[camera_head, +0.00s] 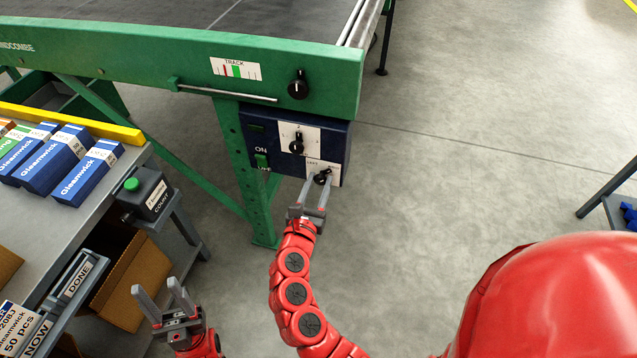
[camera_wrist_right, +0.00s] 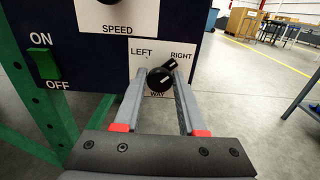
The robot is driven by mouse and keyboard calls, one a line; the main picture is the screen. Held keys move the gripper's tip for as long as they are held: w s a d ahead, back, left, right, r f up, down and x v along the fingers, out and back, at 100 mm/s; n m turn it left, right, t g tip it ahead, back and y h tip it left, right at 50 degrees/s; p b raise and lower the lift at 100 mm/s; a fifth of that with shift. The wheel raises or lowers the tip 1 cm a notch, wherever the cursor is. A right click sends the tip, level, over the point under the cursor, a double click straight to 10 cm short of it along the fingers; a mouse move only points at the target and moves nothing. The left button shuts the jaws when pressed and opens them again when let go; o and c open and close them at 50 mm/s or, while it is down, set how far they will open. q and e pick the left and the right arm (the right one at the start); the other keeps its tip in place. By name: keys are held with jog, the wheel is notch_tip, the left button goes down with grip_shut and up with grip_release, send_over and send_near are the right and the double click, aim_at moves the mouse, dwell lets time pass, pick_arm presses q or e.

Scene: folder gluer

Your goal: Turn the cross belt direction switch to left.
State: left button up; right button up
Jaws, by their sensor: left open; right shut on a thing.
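The direction switch is a small black knob (camera_head: 322,177) on a white plate at the lower right of the dark blue control box (camera_head: 340,150). My left gripper (camera_head: 165,300) is open and empty at the lower left, well away from the box.
A green ON/OFF rocker (camera_wrist_right: 44,63) and a speed dial (camera_head: 296,144) share the box. A green machine frame (camera_head: 190,60) with a track knob (camera_head: 298,84) is above. A grey table (camera_head: 60,215) with blue cartons (camera_head: 55,160) stands left.

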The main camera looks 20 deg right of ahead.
grip_shut()
